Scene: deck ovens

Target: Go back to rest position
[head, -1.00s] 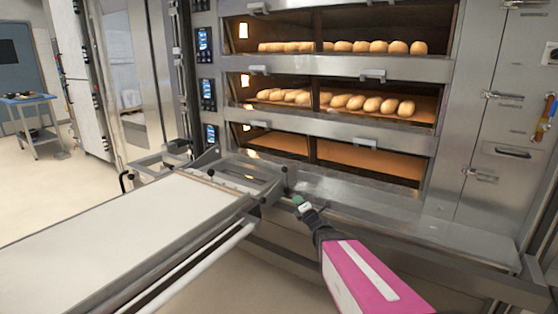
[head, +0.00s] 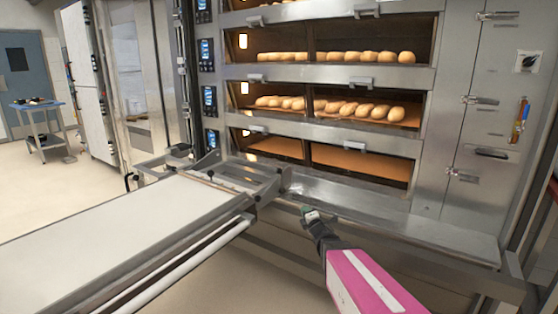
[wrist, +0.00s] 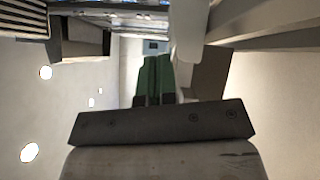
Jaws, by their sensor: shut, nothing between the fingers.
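My gripper (head: 309,213) is at the end of my pink-covered arm, in front of the deck oven's steel ledge in the head view. In the wrist view its two green fingers (wrist: 154,78) lie side by side, shut with nothing between them. The deck oven (head: 290,110) stands behind it. Loaves (head: 365,57) sit in the upper deck and more loaves (head: 352,108) in the middle deck. The lower deck (head: 360,165) looks empty.
A long loader table (head: 110,225) with a pale surface extends left of my gripper, its metal frame close to the oven front. A blue-topped cart (head: 38,103) stands at the far left. Open floor lies between them.

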